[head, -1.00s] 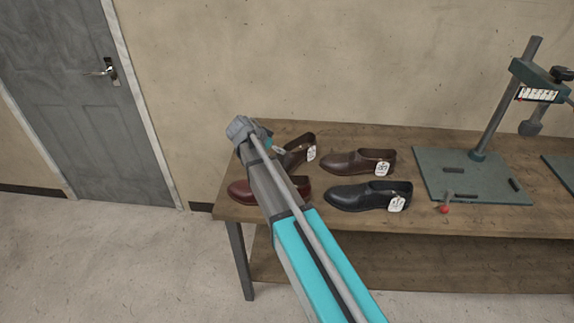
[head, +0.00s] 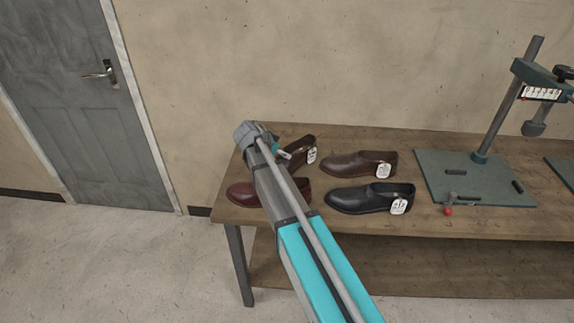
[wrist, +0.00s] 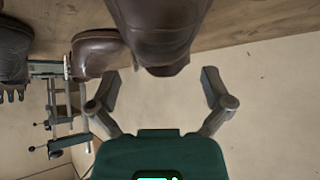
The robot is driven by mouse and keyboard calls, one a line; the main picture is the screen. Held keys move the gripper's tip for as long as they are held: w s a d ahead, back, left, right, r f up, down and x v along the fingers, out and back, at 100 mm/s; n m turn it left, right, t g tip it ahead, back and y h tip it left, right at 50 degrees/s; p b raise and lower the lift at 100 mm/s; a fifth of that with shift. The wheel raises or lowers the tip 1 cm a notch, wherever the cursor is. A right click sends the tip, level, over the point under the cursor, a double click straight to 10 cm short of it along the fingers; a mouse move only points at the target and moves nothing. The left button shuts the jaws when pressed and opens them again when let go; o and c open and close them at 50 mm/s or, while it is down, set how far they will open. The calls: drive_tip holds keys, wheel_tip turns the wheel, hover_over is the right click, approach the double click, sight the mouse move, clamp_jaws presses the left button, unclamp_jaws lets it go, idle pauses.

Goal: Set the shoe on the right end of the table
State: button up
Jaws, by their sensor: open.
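Several shoes stand on the left part of the wooden table (head: 440,225): a dark brown one (head: 303,150) at the back left, a brown one (head: 350,164) beside it, a dark red one (head: 241,193) and a black one (head: 365,198) in front. Three show white tags. My arm covers part of the left two. My gripper (wrist: 160,82) is open in the wrist view. One end of a brown shoe (wrist: 160,35) reaches toward the gap between its fingers; I see no contact. In the head view the fingers are hardly visible, near the back-left shoe.
A green stitching stand (head: 475,180) with an upright post is right of the shoes, with a small red-knobbed lever (head: 449,209) at its front. Another green plate (head: 566,168) is at the right edge. The wall (head: 300,60) stands close behind the table.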

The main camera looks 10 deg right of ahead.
drive_tip(key=shift+b+x, duration=1.15)
drive_tip(key=shift+x, duration=0.75)
drive_tip(key=shift+s, duration=0.1)
drive_tip(key=c, duration=1)
drive_tip(key=shift+r, duration=0.2)
drive_tip(key=shift+c, duration=0.2)
wheel_tip(320, 180, up, 10)
drive_tip(key=p, duration=1)
drive_tip(key=shift+f, duration=0.2)
